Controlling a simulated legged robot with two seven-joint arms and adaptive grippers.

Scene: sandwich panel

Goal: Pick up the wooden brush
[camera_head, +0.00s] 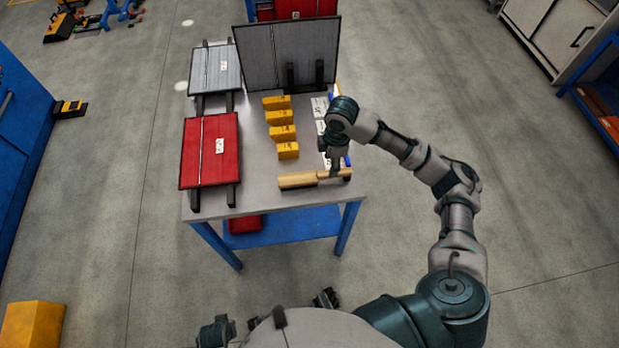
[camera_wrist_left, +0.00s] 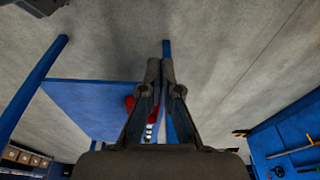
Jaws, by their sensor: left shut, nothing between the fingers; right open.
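The wooden brush (camera_head: 297,181) lies along the front edge of the grey table top, with a pale wooden body and a darker part toward its right end. My right gripper (camera_head: 335,170) points down at the right part of the brush and is open. I cannot tell whether its fingers are around the brush or just above it. My left gripper (camera_wrist_left: 161,68) is shut and empty in the left wrist view, below table height with the blue lower shelf behind it.
The table (camera_head: 262,203) also holds several yellow boxes (camera_head: 283,132), white boxes (camera_head: 320,108), a red panel (camera_head: 196,150), a grey panel (camera_head: 203,68) and a large upright dark panel (camera_head: 260,55). A red item (camera_head: 245,223) lies on the blue lower shelf (camera_head: 290,225).

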